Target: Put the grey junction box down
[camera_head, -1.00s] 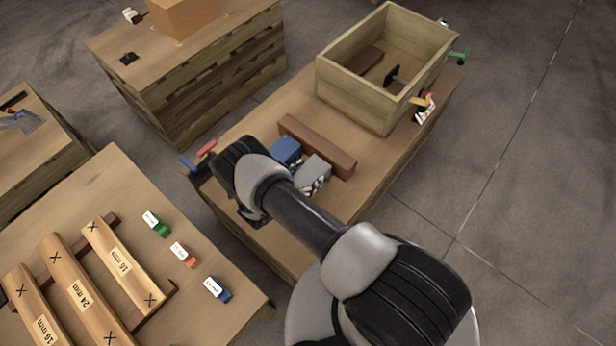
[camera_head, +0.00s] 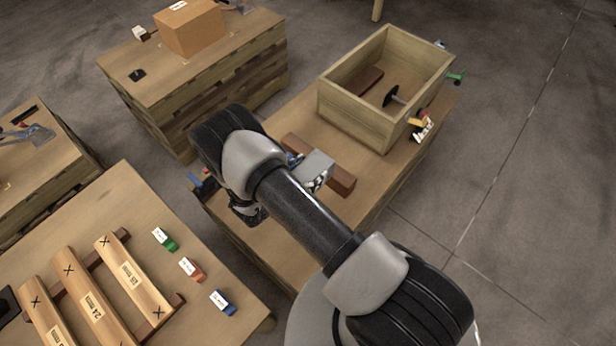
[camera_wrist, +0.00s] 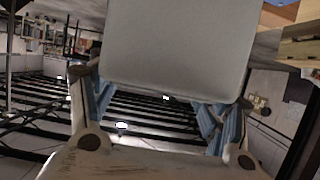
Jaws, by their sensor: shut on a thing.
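The grey junction box (camera_head: 318,163) is held in my gripper (camera_head: 318,181) above or at the middle workbench (camera_head: 376,186), in front of the dark brown beam (camera_head: 341,181). I cannot tell whether its underside touches anything. In the wrist view the box (camera_wrist: 180,42) fills the upper middle as a plain pale grey face, and the fingers of my gripper (camera_wrist: 160,105) stand on both sides of its lower edge. My arm hides part of the bench. A blue thing (camera_head: 293,158) is mostly hidden behind my arm and the box.
An open wooden crate (camera_head: 352,123) stands at the bench's far end, with a brown block and a dark thing inside. Small coloured tools (camera_head: 421,127) lie beside it. The front-left table (camera_head: 255,316) holds labelled boards and three small coloured blocks. Bare bench shows right of the beam.

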